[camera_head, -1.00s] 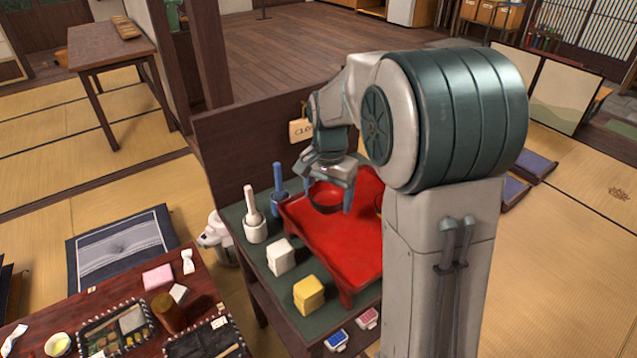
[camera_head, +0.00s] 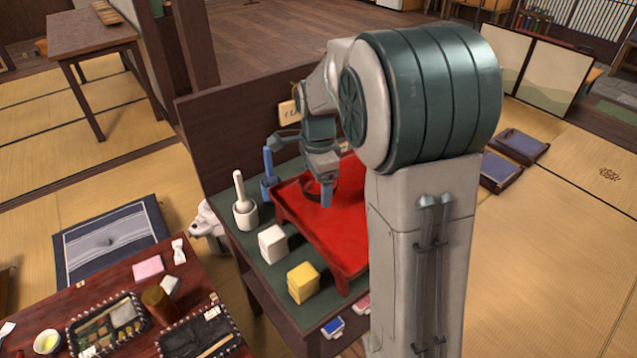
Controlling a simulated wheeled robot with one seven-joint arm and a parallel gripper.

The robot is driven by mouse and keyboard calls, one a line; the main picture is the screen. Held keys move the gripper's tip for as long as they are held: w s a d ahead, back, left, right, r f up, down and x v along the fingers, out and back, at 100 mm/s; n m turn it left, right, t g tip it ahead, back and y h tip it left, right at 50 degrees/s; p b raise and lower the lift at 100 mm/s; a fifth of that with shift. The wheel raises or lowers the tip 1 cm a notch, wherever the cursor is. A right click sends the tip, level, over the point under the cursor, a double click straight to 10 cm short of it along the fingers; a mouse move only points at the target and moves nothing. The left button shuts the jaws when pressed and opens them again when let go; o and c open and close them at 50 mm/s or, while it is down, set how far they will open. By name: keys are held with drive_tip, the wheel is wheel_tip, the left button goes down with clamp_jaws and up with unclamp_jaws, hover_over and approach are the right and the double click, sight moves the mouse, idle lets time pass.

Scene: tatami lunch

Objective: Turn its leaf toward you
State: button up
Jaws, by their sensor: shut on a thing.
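A dark bowl (camera_head: 313,187) with a reddish inside sits at the red low tray-table's (camera_head: 322,226) far left part, mostly hidden behind my gripper. My gripper (camera_head: 325,188) points down at the bowl and is shut on it, one finger showing in front of the bowl's near side. The other finger is hidden. No leaf mark can be made out on the bowl from here. Whether the bowl touches the red surface is hard to tell.
A wooden panel (camera_head: 225,120) rises behind. A laden low table (camera_head: 120,275) is at lower left.

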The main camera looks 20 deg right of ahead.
drive_tip(key=shift+m, duration=1.1)
drive_tip(key=shift+r+m+p, duration=0.15)
drive_tip(key=shift+m+p, duration=0.3)
drive_tip(key=shift+m, duration=0.75)
drive_tip(key=m+p, duration=0.3)
drive_tip(key=m, duration=0.2)
drive_tip(key=shift+m, duration=0.3)
drive_tip(key=shift+f+b, duration=0.65)
drive_tip(key=shift+f, duration=0.3)
drive_tip(key=shift+f, duration=0.2)
drive_tip(key=o, duration=1)
drive_tip(key=shift+o, duration=0.2)
drive_tip(key=shift+r, duration=0.15)
drive_tip(key=shift+r+p, duration=2.2)
drive_tip(key=shift+r, duration=0.2)
